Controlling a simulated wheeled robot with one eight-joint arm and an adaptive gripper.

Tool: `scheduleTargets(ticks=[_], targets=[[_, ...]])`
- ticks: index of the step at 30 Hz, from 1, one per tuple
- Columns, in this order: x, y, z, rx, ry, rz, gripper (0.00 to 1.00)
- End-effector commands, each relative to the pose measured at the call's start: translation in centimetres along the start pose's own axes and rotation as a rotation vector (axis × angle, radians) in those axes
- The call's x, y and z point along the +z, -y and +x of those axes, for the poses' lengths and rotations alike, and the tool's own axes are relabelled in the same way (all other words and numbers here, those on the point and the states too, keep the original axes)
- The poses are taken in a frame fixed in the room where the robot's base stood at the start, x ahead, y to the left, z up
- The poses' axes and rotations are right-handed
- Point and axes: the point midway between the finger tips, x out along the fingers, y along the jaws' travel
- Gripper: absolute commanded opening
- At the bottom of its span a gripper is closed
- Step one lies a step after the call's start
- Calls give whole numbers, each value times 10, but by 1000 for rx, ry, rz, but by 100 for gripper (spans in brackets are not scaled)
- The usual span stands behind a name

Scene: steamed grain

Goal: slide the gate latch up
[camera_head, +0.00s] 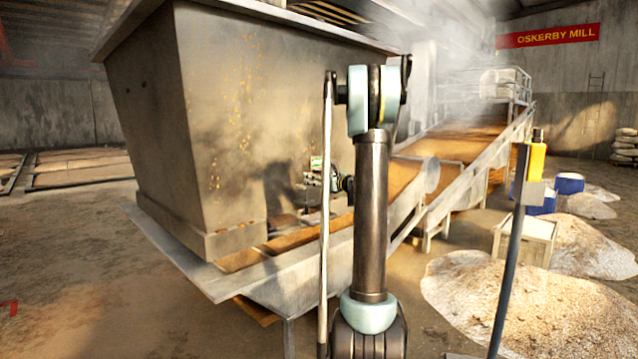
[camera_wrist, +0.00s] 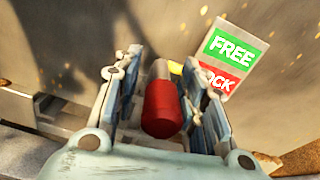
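The latch's red cylindrical handle (camera_wrist: 162,108) is in the middle of the wrist view, with a grey metal end (camera_wrist: 160,70) beyond it. My gripper (camera_wrist: 165,72) has one finger on each side of the handle, with a narrow gap showing, so it looks open around it. A tilted sign (camera_wrist: 238,48) reads "FREE" on green above a red part, where only "OCK" shows. In the head view my gripper (camera_head: 335,183) is small and partly hidden by my arm, beside the hopper; the handle cannot be made out.
The large metal hopper (camera_head: 240,130) stands over a sloping conveyor (camera_head: 400,180). A metal ledge (camera_head: 225,280) runs along its base. A post (camera_head: 510,250) with a yellow box (camera_head: 536,160) stands at right, near grain heaps (camera_head: 570,300) and a crate (camera_head: 525,240). Steam hangs behind.

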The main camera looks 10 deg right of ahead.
Motion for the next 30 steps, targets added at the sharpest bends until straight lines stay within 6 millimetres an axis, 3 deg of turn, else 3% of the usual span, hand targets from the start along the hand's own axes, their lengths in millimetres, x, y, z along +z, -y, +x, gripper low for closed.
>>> scheduleTargets(ticks=[13,18,30], targets=[[0,0,8,0,0,0,38],[0,0,8,0,0,0,0],[1,0,8,0,0,0,0]])
